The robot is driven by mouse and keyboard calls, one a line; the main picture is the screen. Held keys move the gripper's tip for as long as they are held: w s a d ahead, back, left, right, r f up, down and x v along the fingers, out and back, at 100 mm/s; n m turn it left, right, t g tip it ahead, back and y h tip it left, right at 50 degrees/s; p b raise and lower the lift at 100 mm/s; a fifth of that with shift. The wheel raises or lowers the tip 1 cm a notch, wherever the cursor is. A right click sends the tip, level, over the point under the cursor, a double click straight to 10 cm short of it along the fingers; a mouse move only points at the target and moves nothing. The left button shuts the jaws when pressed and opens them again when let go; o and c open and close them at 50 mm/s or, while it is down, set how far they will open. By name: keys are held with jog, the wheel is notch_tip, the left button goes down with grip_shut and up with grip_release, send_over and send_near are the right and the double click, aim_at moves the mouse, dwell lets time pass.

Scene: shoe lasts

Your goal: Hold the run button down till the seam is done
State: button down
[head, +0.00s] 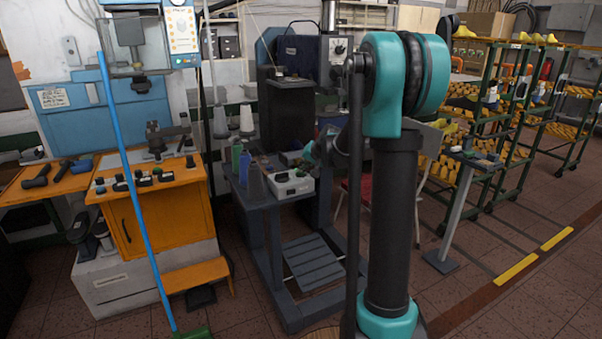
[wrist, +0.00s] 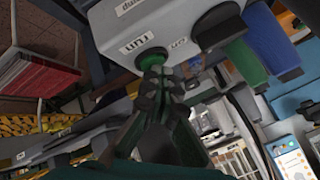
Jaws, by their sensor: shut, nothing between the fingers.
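A white control box (head: 291,184) sits on the dark machine table (head: 236,192). In the wrist view the box (wrist: 165,22) appears upside down, with a "run" label beside a green button (wrist: 150,57). My gripper (wrist: 154,66) is shut and empty, its fingertips at the green button and seeming to touch it. The fingers hide part of the button, so I cannot tell how far it is pressed. The sewing machine (head: 299,56) stands behind; the seam is not visible.
A blue spool (wrist: 241,62) shows in the wrist view. A red chair seat (wrist: 38,75) is close by.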

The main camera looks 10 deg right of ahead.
jog(key=shift+r, duration=3.4)
jog(key=shift+s, duration=0.1)
jog(key=s+d+f+n+g+h, duration=0.1)
jog(key=s+f, duration=0.5)
jog(key=s, duration=0.7)
jog(key=s+d+f+n+g+h, duration=0.1)
jog(key=s+f, duration=0.5)
jog(key=s, duration=0.8)
jog(key=s+d+f+n+g+h, duration=0.1)
jog(key=s+f+n+g, duration=0.1)
jog(key=s+f, duration=0.5)
jog(key=s, duration=0.6)
jog(key=shift+s+d+h, duration=0.35)
jog(key=shift+s+h, duration=0.05)
